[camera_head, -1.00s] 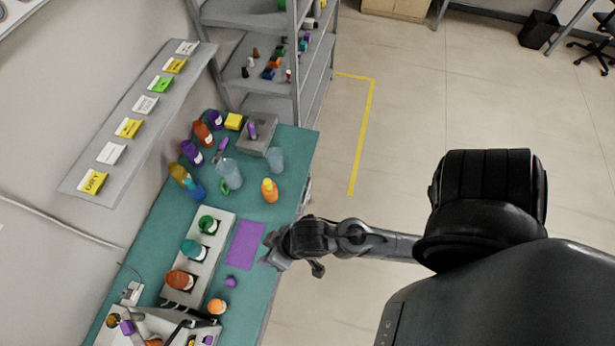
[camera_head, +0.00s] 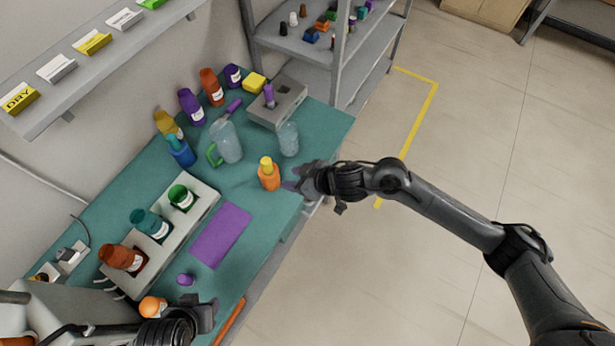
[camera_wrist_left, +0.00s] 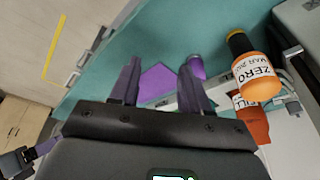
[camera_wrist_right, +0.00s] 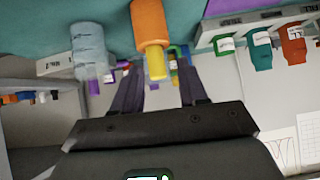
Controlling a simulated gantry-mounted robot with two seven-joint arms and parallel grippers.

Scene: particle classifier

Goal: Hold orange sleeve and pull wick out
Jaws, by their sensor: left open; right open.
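An orange sleeve-like body (camera_head: 269,181) with a narrower yellow top (camera_head: 266,162) stands upright near the table's right edge. I cannot tell whether the yellow part is the wick. My right gripper (camera_head: 291,180) is open and empty just to its right. In the right wrist view, the orange body (camera_wrist_right: 151,22) and yellow top (camera_wrist_right: 157,65) appear beyond the open fingers, towards the left finger. My left gripper (camera_head: 205,312) is open over the table's near end. In the left wrist view, nothing is between its fingers (camera_wrist_left: 160,68).
A clear jug (camera_head: 228,143) and clear beaker (camera_head: 288,139) stand behind the orange body. An orange-capped bottle (camera_head: 152,306) is beside my left gripper.

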